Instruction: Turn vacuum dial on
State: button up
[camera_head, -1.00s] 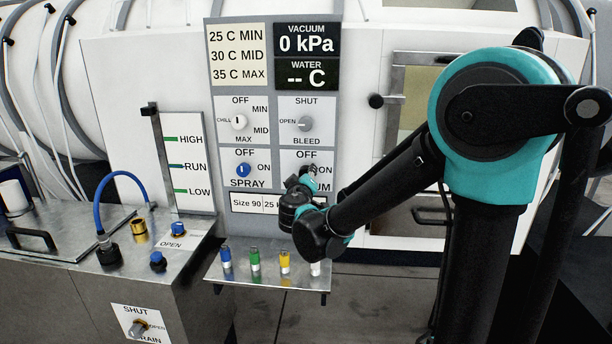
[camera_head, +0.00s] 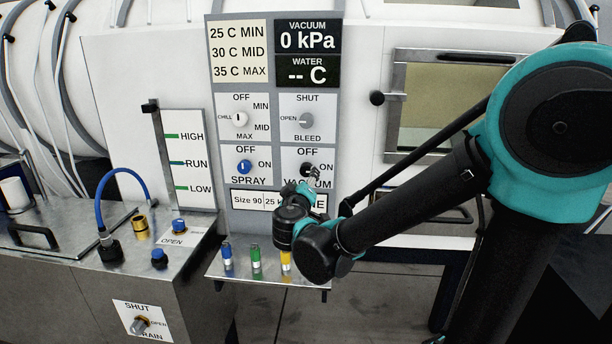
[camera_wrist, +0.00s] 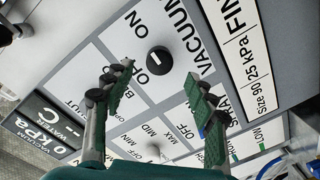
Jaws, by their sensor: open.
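The black vacuum dial (camera_head: 306,169) is on the grey control panel, between the OFF and ON labels and above the partly covered VACUUM label. In the wrist view, the dial (camera_wrist: 159,60) has a white mark and shows between and just beyond my fingertips. My gripper (camera_wrist: 163,78) is open, with green-padded fingers spread to either side of the dial and no visible contact. The vacuum display (camera_head: 307,40) reads 0 kPa.
The blue spray dial (camera_head: 244,167) is left of the vacuum dial, and the grey bleed dial (camera_head: 306,121) is above it. A small shelf (camera_head: 241,272) with coloured pegs juts out below the panel. A door with a window (camera_head: 437,105) is to the right.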

jog(key=s, duration=0.4)
jog(key=shift+s+r, duration=0.1)
jog(key=shift+s, duration=0.25)
jog(key=s+d+f+m+g+h, duration=0.1)
jog(key=d+f+m+g+h, duration=0.2)
jog(key=d+f, duration=0.6)
jog(key=s+d+f+m+g+h, duration=0.15)
jog(key=d+f+g, duration=0.4)
jog(key=d, duration=0.75)
jog(key=s+d+f+m+g+y, duration=0.4)
jog(key=s+f, duration=0.6)
jog(key=s, duration=0.3)
jog(key=shift+f+g+y, duration=0.4)
jog(key=shift+g+y, duration=0.05)
jog(key=shift+y, duration=0.1)
